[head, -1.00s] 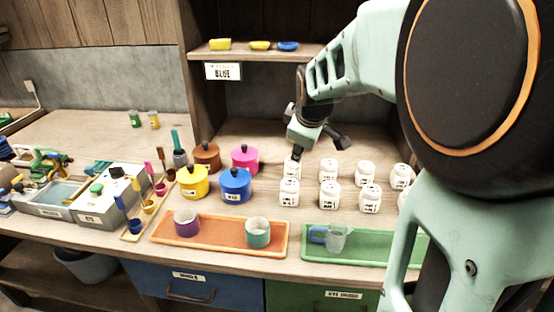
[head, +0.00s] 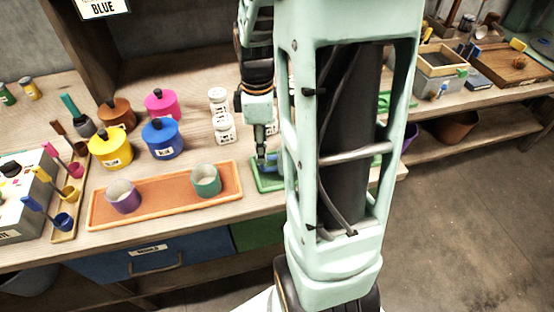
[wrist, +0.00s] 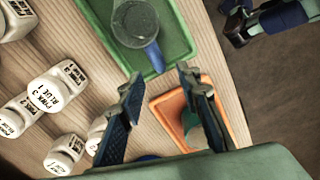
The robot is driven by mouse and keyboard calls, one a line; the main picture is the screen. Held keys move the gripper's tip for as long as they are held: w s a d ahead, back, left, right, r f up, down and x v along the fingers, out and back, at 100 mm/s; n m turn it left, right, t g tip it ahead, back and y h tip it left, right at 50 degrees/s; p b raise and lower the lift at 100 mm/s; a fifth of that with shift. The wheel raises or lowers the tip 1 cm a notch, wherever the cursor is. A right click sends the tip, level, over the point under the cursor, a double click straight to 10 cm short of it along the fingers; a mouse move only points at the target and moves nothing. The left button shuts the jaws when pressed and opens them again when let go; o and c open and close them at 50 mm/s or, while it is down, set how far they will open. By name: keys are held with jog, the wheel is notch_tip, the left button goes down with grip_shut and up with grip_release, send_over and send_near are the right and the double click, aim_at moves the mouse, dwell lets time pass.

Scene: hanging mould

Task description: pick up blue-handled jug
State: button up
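The blue-handled jug (wrist: 134,24) has a clear, greyish body and stands on the green tray (wrist: 178,42) in the wrist view. Its blue handle (wrist: 154,56) points toward my gripper (wrist: 160,76). The gripper's two fingers are spread apart with nothing between them, short of the handle in the picture. In the head view my gripper (head: 265,158) is low over the green tray (head: 266,184). My arm hides most of that tray and nearly all of the jug there.
An orange tray (head: 163,212) with a purple cup (head: 123,197) and a teal cup (head: 206,181) lies left of the green tray. White labelled jars (wrist: 55,88) stand close by on the bench. A blue pot (head: 162,140) and yellow pot (head: 110,149) stand behind the orange tray.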

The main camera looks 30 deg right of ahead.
notch_tip(320, 180, down, 6)
jog(key=shift+r, duration=0.15)
jog(key=shift+c, duration=0.3)
grip_shut()
